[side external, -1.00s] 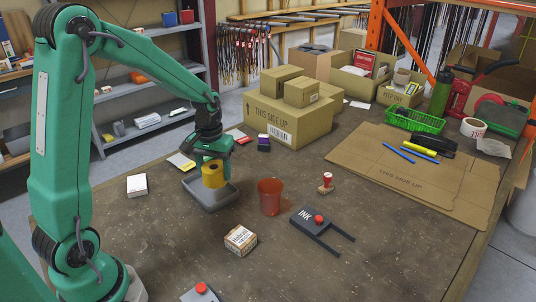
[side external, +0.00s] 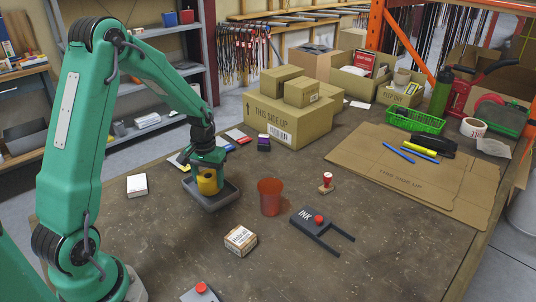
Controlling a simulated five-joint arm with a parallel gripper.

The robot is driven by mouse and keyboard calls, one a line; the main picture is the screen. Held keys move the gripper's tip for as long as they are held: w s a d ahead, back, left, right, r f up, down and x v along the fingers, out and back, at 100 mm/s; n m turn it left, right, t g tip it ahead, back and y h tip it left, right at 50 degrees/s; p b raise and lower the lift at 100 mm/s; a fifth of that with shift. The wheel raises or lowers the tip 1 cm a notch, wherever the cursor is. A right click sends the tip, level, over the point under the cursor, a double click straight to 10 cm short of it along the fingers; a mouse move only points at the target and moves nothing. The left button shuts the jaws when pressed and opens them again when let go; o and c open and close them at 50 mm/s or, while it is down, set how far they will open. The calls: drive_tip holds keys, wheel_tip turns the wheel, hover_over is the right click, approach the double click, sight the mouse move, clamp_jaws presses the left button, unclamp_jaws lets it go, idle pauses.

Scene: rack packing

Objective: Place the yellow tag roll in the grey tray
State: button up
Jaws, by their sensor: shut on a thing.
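The yellow tag roll (side external: 207,185) is upright between the jaws of my gripper (side external: 208,172). My gripper is shut on it from above. The roll is low inside the grey tray (side external: 212,205), within its rim, toward the far left part. I cannot tell whether the roll's underside touches the tray floor. The tray lies on the brown table, and its far side is partly hidden by my gripper and the roll.
A red cup (side external: 270,197) stands just right of the tray. A small labelled box (side external: 240,240) lies in front, and a white box (side external: 137,186) lies to the left. Cartons (side external: 287,118) stand behind.

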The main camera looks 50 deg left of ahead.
drive_tip(key=shift+f, duration=0.35)
drive_tip(key=shift+f, duration=0.15)
drive_tip(key=o, duration=1)
drive_tip(key=shift+c, duration=0.2)
wheel_tip(320, 180, up, 12)
drive_tip(key=shift+r, duration=0.2)
idle(0.3)
